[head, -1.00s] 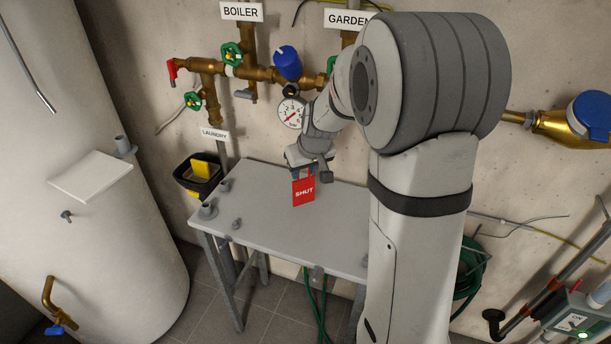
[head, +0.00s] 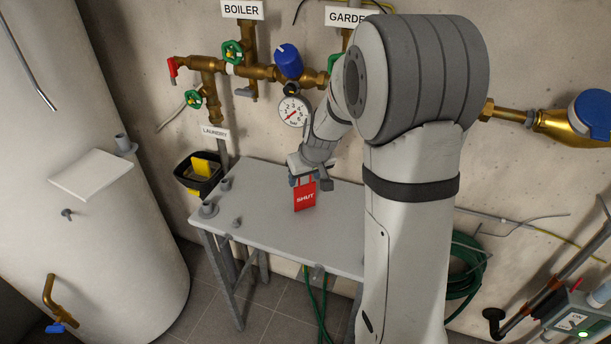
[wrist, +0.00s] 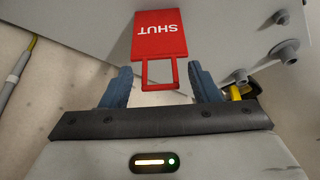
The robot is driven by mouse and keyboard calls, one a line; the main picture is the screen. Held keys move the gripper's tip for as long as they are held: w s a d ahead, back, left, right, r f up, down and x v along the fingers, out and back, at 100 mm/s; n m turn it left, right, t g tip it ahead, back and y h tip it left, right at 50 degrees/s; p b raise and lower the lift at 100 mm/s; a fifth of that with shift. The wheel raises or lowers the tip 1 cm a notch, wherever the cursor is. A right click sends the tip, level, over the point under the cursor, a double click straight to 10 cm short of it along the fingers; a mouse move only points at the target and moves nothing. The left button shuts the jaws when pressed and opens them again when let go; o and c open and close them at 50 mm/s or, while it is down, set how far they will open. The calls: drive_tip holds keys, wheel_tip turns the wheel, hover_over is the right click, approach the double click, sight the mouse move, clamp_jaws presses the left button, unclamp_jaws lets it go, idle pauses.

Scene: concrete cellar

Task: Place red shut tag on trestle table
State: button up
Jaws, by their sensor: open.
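The red shut tag (head: 305,198), a flat red plate with white SHUT lettering and a square loop, shows over the top of the grey trestle table (head: 265,215). My gripper (head: 309,183) is just above the tag, with its fingers apart. In the wrist view, the tag (wrist: 159,36) lies beyond the open blue fingers (wrist: 160,78), its loop in the gap between them and clear of both. The pale table top shows behind the tag. I cannot tell whether the tag's lower edge rests on the table.
Grey fittings (head: 208,209) stand at the table's left end. A black bin with a yellow item (head: 198,172) hangs on the wall behind it. Brass pipes, valves and a gauge (head: 292,110) are above. A white tank (head: 85,200) stands left.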

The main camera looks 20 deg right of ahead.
drive_tip(key=shift+r, duration=0.1)
drive_tip(key=a+v, duration=0.1)
drive_tip(key=v, duration=1.1)
drive_tip(key=s+a+f+m+g, duration=0.1)
drive_tip(key=s+a+g, duration=0.1)
drive_tip(key=s, duration=2)
drive_tip(key=shift+s+a+f+m+h, duration=0.15)
drive_tip(key=shift+s+f+m+h, duration=0.2)
drive_tip(key=shift+s+m+h, duration=0.05)
drive_tip(key=shift+c, duration=0.6)
